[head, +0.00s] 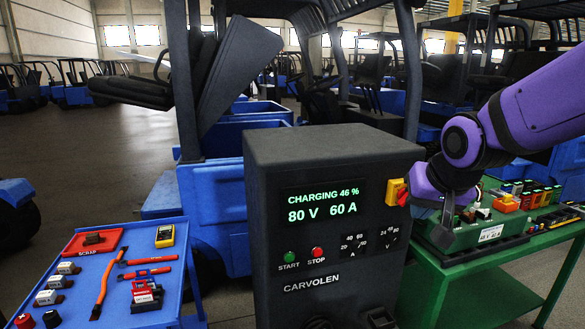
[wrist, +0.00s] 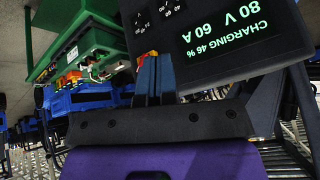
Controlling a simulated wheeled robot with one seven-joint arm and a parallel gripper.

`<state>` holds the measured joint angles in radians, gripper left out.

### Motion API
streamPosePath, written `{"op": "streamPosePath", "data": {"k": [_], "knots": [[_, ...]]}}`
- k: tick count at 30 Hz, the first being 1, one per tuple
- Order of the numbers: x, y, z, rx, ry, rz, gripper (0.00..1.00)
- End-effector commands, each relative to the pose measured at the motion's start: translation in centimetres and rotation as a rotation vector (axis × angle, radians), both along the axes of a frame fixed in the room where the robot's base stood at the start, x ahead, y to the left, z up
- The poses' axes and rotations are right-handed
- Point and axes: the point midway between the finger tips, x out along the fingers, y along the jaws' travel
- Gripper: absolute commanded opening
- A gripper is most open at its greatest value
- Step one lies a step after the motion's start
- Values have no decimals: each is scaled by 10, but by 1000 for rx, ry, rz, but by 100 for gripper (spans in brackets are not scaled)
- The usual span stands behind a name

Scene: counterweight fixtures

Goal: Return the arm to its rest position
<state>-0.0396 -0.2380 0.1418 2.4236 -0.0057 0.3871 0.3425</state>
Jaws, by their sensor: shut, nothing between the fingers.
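My purple arm (head: 535,105) reaches in from the right in the head view. My gripper (head: 444,222) points down beside the right side of the charger, over the near end of the green bench. In the wrist view its two blue fingers (wrist: 155,60) are together with nothing between them. The dark charger cabinet (head: 335,230) stands upright, its screen reading charging 46 %, 80 V, 60 A.
A green bench (head: 425,290) at right holds a green tray (head: 461,237) with several small parts. A blue cart (head: 85,285) at left holds a red scrap tray (head: 76,250), a yellow meter (head: 165,236) and tools. A blue forklift (head: 215,205) stands behind the charger. Open floor lies at far left.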

Motion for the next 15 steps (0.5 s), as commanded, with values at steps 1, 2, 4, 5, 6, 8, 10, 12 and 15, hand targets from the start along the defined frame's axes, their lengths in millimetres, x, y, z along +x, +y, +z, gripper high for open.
{"op": "streamPosePath", "data": {"k": [1, 2, 4, 5, 6, 8, 10, 12, 15], "knots": [[-14, -8, 11, -17, -2, 3, 0], [-22, -13, 15, -27, 3, 8, 0], [-41, -22, 25, -49, 12, 17, 0], [-49, -27, 29, -57, 17, 21, 0], [-61, -32, 33, -68, 23, 27, 0], [-79, -39, 40, -83, 33, 38, 0], [-99, -47, 46, -98, 43, 49, 0], [-119, -53, 51, -111, 55, 64, 0], [-145, -61, 55, -124, 71, 82, 0]]}}
